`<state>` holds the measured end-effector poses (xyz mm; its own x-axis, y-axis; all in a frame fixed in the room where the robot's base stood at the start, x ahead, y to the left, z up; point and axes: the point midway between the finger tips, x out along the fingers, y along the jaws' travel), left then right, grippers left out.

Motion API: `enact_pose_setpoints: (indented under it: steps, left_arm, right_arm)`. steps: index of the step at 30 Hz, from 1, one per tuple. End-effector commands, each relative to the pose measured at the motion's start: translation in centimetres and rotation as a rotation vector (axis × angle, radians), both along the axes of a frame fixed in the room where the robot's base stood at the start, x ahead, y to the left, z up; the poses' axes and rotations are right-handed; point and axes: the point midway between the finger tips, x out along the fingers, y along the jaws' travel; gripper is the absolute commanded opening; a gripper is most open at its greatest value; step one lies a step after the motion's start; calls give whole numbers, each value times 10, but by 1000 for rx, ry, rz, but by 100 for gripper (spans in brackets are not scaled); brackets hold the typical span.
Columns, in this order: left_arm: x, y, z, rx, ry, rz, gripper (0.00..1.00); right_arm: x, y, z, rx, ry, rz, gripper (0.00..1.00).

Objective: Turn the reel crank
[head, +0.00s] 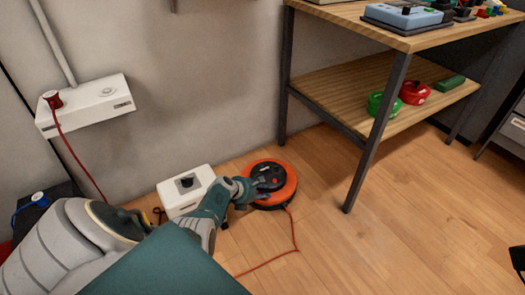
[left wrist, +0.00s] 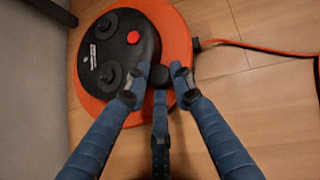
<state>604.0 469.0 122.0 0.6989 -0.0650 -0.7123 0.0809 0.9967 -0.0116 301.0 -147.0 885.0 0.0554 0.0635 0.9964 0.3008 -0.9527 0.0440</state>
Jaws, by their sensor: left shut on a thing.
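The orange cable reel (head: 288,187) lies flat on the wooden floor near the wall. In the left wrist view the reel (left wrist: 178,32) has a black round top with a red button (left wrist: 133,37) and round sockets. The black crank knob (left wrist: 159,75) stands near the edge of that top. My left gripper (head: 262,188) reaches down over the reel; in the left wrist view its blue fingers (left wrist: 160,84) are shut around the knob. The fingers hide part of the knob and its base. My right gripper is in neither view.
A red cable (head: 296,236) runs from the reel over the floor. A workbench (head: 399,80) with a lower shelf stands at right. A white wall outlet box (head: 95,104) is at left. Floor in front is mostly clear.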

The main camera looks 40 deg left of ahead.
Motion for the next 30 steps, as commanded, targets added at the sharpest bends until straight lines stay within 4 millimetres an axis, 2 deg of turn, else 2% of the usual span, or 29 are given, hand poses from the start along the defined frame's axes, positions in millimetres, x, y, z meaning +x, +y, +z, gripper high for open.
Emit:
enact_pose_setpoints:
  steps: [1, 2, 4, 12, 17, 23, 30]
  left_arm:
    - [9, 14, 11, 22, -25, 23, 0]
    - [9, 14, 11, 22, -25, 23, 27]
    - [9, 14, 11, 23, -25, 22, 41]
    - [5, 9, 7, 16, -15, 16, 41]
    - [5, 8, 11, 16, -14, 11, 41]
    - [5, 8, 33, 19, -15, 11, 41]
    - [7, 9, 75, 18, -18, 13, 41]
  right_arm:
    - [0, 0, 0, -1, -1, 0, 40]
    - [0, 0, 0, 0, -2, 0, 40]
    - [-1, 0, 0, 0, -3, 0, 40]
    - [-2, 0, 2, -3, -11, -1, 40]
    - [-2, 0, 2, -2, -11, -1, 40]
    - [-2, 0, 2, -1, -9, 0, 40]
    - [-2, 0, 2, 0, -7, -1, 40]
